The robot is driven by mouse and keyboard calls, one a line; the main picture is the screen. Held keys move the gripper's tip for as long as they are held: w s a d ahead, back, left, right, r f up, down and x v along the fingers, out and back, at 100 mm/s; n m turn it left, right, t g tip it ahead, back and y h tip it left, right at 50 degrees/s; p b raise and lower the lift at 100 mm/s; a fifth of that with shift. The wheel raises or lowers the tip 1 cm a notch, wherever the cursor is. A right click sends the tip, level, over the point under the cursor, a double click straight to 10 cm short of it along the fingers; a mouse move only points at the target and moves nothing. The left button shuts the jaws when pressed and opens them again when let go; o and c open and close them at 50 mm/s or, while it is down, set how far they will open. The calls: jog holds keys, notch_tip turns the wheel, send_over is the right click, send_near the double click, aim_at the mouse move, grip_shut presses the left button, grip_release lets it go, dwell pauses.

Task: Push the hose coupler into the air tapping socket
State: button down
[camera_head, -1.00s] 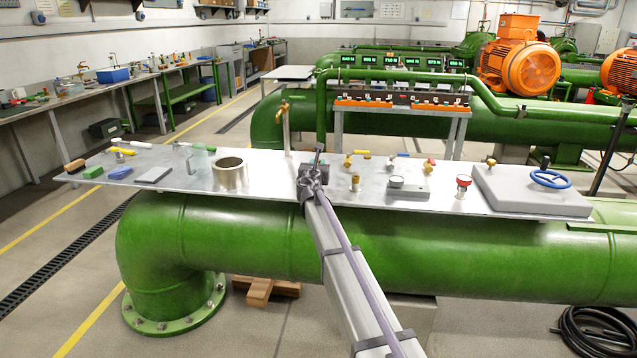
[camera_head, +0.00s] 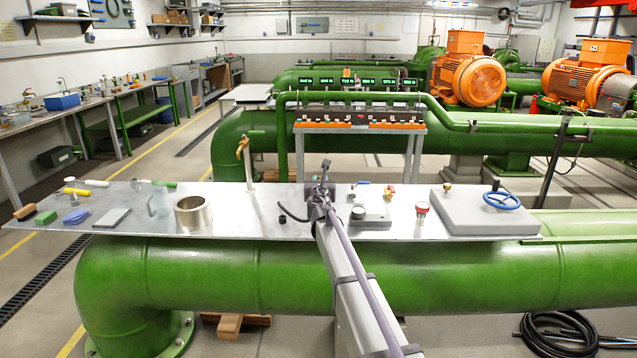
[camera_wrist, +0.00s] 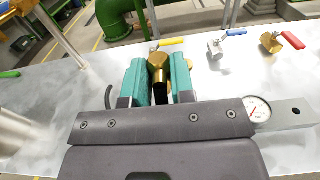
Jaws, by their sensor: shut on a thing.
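My gripper (camera_wrist: 157,78) shows in the wrist view with two teal fingers close on either side of a brass fitting, which I take to be the hose coupler (camera_wrist: 158,62). A short black hose end (camera_wrist: 110,96) curves out at the left of the fingers. In the head view my gripper (camera_head: 322,192) is low over the metal plate, and the dark hose (camera_head: 292,214) sticks out at its left. The air tapping socket cannot be told apart; the gripper hides that part of the plate. Whether coupler and socket touch cannot be seen.
The metal plate (camera_head: 270,218) lies on a green pipe. A gauge block (camera_head: 370,218), a red-topped fitting (camera_head: 421,210) and a grey box (camera_head: 470,213) with a blue handwheel stand right. A metal ring (camera_head: 193,212) stands left. A yellow-handled valve (camera_wrist: 171,42) is just behind the fingers.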

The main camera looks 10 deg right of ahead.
jog(key=shift+a+f, duration=0.15)
jog(key=shift+a, duration=0.1)
notch_tip(320, 180, down, 6)
jog(key=b, duration=0.6)
dwell(0.4)
jog(key=shift+f+b, duration=0.5)
jog(key=shift+b, duration=0.1)
jog(key=shift+f+b, duration=0.75)
jog(key=shift+b, duration=0.05)
dwell(1.0)
dwell(0.8)
jog(key=c, duration=0.9)
grip_release()
